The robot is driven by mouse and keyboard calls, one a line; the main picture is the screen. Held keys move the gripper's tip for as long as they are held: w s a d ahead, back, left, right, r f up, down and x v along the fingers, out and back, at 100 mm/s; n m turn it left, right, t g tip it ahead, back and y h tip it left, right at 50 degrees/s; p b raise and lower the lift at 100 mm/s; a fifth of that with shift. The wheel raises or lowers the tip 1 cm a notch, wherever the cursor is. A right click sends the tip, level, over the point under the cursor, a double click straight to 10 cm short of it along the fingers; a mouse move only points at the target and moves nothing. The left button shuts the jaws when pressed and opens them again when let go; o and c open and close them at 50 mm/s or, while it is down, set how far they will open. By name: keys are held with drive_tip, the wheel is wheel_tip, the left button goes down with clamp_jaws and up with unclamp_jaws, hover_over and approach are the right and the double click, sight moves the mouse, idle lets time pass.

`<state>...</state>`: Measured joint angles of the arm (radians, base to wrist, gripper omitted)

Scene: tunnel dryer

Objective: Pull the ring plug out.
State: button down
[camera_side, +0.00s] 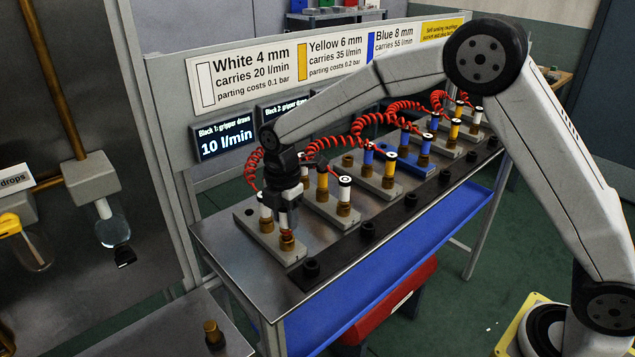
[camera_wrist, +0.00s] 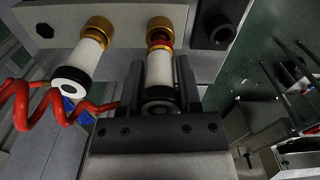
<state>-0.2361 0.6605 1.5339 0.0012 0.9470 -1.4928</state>
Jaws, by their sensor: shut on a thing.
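My gripper (camera_side: 288,212) is over the front socket of the nearest grey block (camera_side: 262,238). In the wrist view its two fingers (camera_wrist: 160,78) are shut on a white plug (camera_wrist: 160,66), one on each side of the body. The plug lines up with a brass socket (camera_wrist: 159,24). A dark band and a reddish ring (camera_wrist: 160,43) show between the white body and the brass. I cannot tell how deep the plug sits. The brass socket (camera_side: 287,243) also shows below the fingers in the side view, where they mostly hide the plug.
Another white plug (camera_wrist: 75,78) with a coiled red hose (camera_wrist: 30,105) stands close to the left in the wrist view. More blocks with yellow, blue and white plugs line the bench (camera_side: 225,250). A display (camera_side: 222,141) reads 10 l/min. A dark rail (camera_side: 330,250) runs along the front.

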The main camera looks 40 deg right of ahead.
drive_tip(key=shift+r, duration=0.7)
drive_tip(key=shift+r, duration=0.3)
drive_tip(key=shift+r, duration=1.9)
